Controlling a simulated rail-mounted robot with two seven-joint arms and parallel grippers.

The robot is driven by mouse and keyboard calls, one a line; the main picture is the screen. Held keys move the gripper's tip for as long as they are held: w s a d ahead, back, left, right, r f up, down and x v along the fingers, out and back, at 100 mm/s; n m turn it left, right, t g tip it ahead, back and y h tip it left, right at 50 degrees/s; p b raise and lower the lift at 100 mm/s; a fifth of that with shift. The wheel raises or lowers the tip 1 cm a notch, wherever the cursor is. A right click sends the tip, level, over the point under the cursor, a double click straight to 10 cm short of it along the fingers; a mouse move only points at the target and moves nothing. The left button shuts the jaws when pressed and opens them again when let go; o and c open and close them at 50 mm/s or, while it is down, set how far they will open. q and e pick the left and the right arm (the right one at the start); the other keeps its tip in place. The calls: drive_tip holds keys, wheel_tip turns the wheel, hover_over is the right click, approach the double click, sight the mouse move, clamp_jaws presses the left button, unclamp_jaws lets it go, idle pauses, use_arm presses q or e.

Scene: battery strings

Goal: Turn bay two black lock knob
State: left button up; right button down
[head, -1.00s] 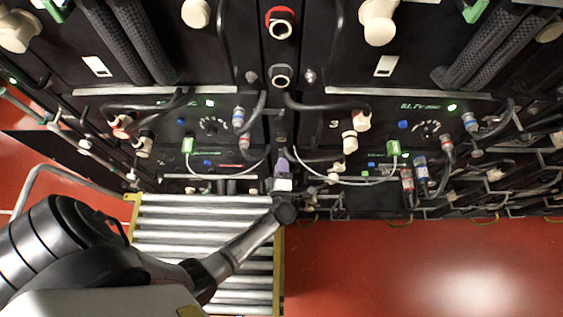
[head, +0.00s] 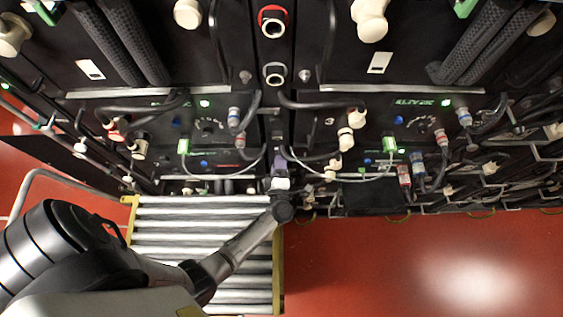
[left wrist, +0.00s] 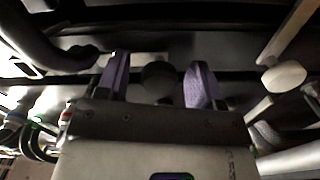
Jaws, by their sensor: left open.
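My left arm comes in from the lower left in the head view, and my left gripper (head: 280,156) points up at the dark post between the two battery bays. In the left wrist view the gripper (left wrist: 158,82) has its two purple fingers spread apart. A dark round knob (left wrist: 158,78) shows between the fingers, with a gap on each side; it looks like the black lock knob. I cannot tell how deep it sits between them. In the head view the knob is not clear behind the gripper. My right gripper is not in view.
Battery panels with cables, dials and green lights fill the back. A green connector (head: 389,144) and a white cable lie right of the gripper. A cream knob (left wrist: 284,77) stands to the right in the wrist view. A roller table (head: 160,225) is below; red floor (head: 430,265) is open at right.

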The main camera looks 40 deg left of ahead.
use_arm(q)
drive_tip(key=shift+f+n+b, duration=0.1)
drive_tip(key=shift+n+b, duration=0.2)
drive_tip(key=shift+b, duration=0.05)
drive_tip(key=n+b, duration=0.8)
drive_tip(key=n, duration=0.1)
drive_tip(key=shift+f+b, duration=0.2)
drive_tip(key=shift+b, duration=0.15)
drive_tip(key=n+b, duration=0.8)
drive_tip(key=b, duration=0.2)
drive_tip(key=shift+n, duration=0.3)
drive_tip(key=r+p+v, duration=0.1)
drive_tip(key=v, duration=1.3)
drive_tip(key=d+r+m+t+h+p, duration=0.3)
drive_tip(key=r+m+h+p, duration=0.6)
drive_tip(key=r+m, duration=0.3)
drive_tip(key=w+d+r+m+t+h+p, duration=0.1)
drive_tip(key=d+r+m+h+p, duration=0.5)
drive_tip(key=m, duration=1.1)
wheel_tip(320, 180, up, 6)
drive_tip(key=t+h+p, duration=0.1)
drive_tip(key=h+p, duration=0.2)
drive_tip(key=h, duration=0.1)
drive_tip(key=shift+t+h, duration=0.3)
drive_tip(key=shift+t, duration=0.1)
